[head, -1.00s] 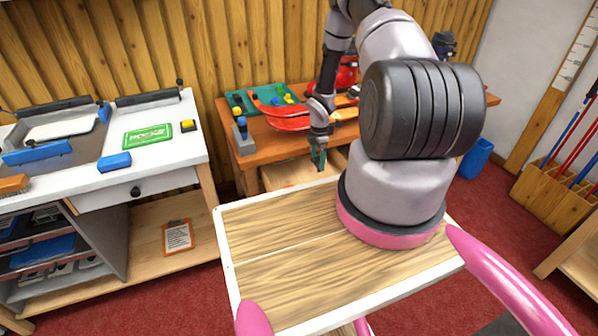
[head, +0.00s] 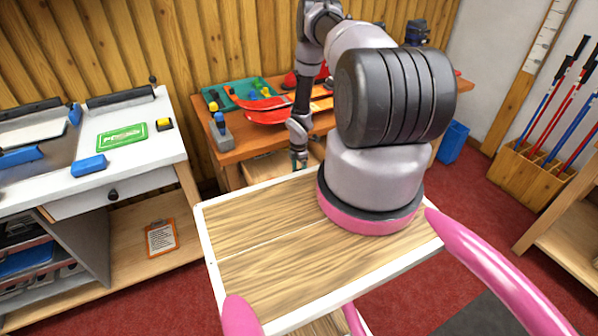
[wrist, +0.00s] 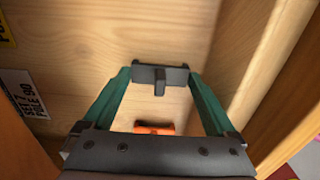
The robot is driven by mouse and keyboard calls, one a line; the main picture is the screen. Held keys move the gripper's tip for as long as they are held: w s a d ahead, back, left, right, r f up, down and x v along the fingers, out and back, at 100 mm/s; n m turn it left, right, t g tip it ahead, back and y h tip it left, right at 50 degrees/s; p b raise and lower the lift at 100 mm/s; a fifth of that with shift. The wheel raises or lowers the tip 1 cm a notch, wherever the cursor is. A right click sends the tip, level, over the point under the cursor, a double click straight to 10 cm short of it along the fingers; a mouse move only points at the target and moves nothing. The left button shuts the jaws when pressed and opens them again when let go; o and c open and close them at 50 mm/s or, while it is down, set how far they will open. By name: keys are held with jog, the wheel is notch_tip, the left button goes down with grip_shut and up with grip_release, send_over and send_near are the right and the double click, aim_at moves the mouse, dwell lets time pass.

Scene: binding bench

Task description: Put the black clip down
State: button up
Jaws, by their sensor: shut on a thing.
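The black clip (wrist: 160,78) is a small dark bar with a short stem, held between the green fingertips of my gripper (wrist: 160,75) in the wrist view. In the head view my gripper (head: 299,160) hangs low at the front of the wooden bench, near its lower shelf. The clip cannot be made out there. Pale wood lies behind the clip in the wrist view; whether the clip touches it, I cannot tell.
An orange object (wrist: 155,128) shows on the wood, partly hidden by my gripper. Wooden walls flank the gripper; the left one carries labels (wrist: 22,92). The bench (head: 240,145) above holds a green tray (head: 225,90) and red-orange items. A blue bin (head: 453,142) stands right.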

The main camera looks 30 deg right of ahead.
jog(key=o, duration=1)
jog(key=shift+f, duration=0.15)
notch_tip(320, 180, up, 12)
jog(key=shift+r, duration=0.2)
